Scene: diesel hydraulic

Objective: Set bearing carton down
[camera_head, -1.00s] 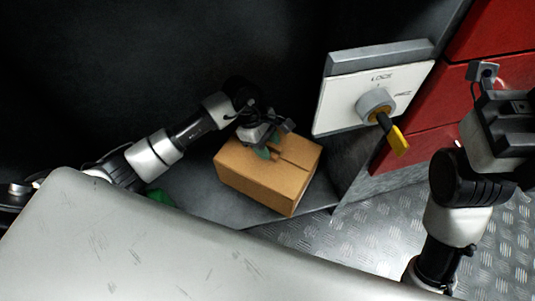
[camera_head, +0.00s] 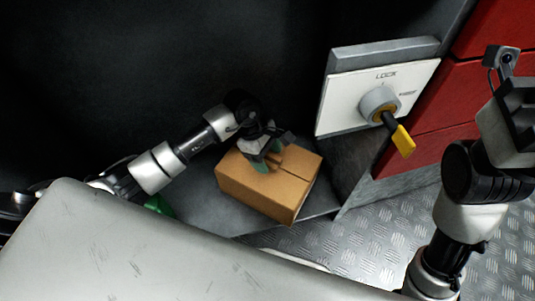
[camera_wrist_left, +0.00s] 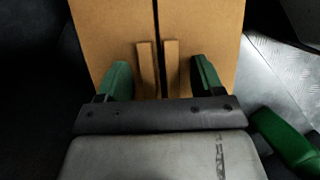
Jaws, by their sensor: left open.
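The bearing carton (camera_head: 285,193) is a brown cardboard box with a dark seam along its top. It rests on a dark grey surface in the middle of the head view. My left gripper (camera_head: 267,163) is at the carton's top, near its far left edge. In the left wrist view the open green fingers (camera_wrist_left: 161,80) stand apart on either side of two small raised cardboard strips (camera_wrist_left: 158,68), with gaps between. The carton (camera_wrist_left: 107,38) fills the upper middle there. My right arm is at the right edge of the head view; its fingertips are not clearly seen.
A white panel marked LOCK (camera_head: 345,103) with a knob and yellow-tipped handle (camera_head: 399,136) stands right of the carton. Red drawers (camera_head: 435,105) are behind it. Metal tread-plate floor (camera_head: 350,245) lies in front. A green object (camera_head: 159,204) lies left of the carton.

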